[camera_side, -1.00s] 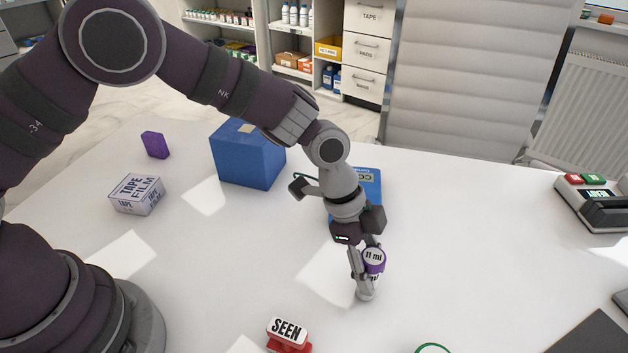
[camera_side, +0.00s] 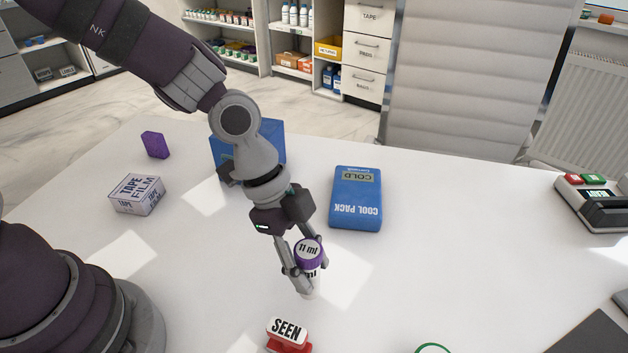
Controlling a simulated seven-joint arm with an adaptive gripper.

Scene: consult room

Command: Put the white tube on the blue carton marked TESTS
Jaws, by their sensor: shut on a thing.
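The white tube (camera_side: 308,252) has a purple cap marked "11 ml". My gripper (camera_side: 307,281) is shut on it, with its fingers on either side. The tube is near upright over the front middle of the table; how far its base is above the surface is hard to tell. A blue carton (camera_side: 273,131) stands further back on the table. My wrist hides most of it, and no TESTS marking shows on the part in view.
A flat blue cool pack (camera_side: 357,196) lies right of my gripper. A red SEEN stamp (camera_side: 288,335) is in front. A film tape box (camera_side: 137,194) and a purple block (camera_side: 155,145) are at left. A card reader (camera_side: 596,203) is at far right. The middle right is clear.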

